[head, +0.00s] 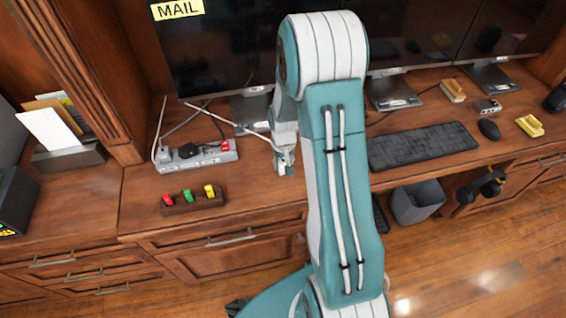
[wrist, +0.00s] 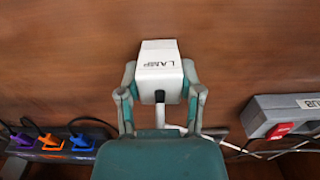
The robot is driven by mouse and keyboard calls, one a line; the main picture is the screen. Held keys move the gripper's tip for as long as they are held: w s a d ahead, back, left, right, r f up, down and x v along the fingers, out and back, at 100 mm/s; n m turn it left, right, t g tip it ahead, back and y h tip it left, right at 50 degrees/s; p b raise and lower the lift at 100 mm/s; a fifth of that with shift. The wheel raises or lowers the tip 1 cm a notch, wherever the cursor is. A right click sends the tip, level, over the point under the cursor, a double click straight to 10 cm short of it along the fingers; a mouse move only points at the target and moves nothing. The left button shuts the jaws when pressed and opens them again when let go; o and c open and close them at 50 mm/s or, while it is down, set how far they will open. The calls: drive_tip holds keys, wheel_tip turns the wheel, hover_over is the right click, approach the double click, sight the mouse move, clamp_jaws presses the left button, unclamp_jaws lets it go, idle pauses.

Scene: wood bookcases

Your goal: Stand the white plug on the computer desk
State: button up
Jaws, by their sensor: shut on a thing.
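The white plug (wrist: 158,70), marked LAMP, sits between the two fingers of my gripper (wrist: 158,92) in the wrist view. The gripper is shut on it. A cable runs from the plug back between the fingers. In the head view my gripper (head: 285,165) hangs low over the wooden computer desk (head: 265,203), right of the grey power strip. The plug is hard to make out there. I cannot tell whether it touches the desk.
The grey power strip (head: 220,155) holds a white and a black plug. A block with red, green and yellow pieces (head: 190,198) lies in front. A dark strip with coloured plugs (wrist: 55,143) shows in the wrist view. A keyboard (head: 420,146) lies right of my arm.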

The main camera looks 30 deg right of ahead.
drive_tip(key=o, duration=0.7)
drive_tip(key=shift+f, duration=0.1)
drive_tip(key=o, duration=0.4)
drive_tip(key=shift+a, duration=0.3)
wheel_tip(320, 180, up, 12)
wheel_tip(320, 180, up, 12)
drive_tip(key=n+t, duration=0.1)
drive_tip(key=t, duration=0.1)
hover_over(282, 161)
drive_tip(key=s+a, duration=0.6)
drive_tip(key=a, duration=0.1)
drive_tip(key=s+a+r+t, duration=0.1)
drive_tip(key=s+a+r, duration=0.1)
drive_tip(key=s, duration=0.2)
drive_tip(key=s+a+r+n+t, duration=0.1)
drive_tip(key=s+r, duration=0.1)
drive_tip(key=s, duration=0.3)
drive_tip(key=s+a+r+n+t, duration=0.1)
drive_tip(key=s+a+r, duration=0.1)
drive_tip(key=s, duration=0.2)
drive_tip(key=shift+s+a+r+t, duration=0.15)
drive_tip(key=shift+a+r+t, duration=0.15)
drive_tip(key=shift+a+r, duration=0.05)
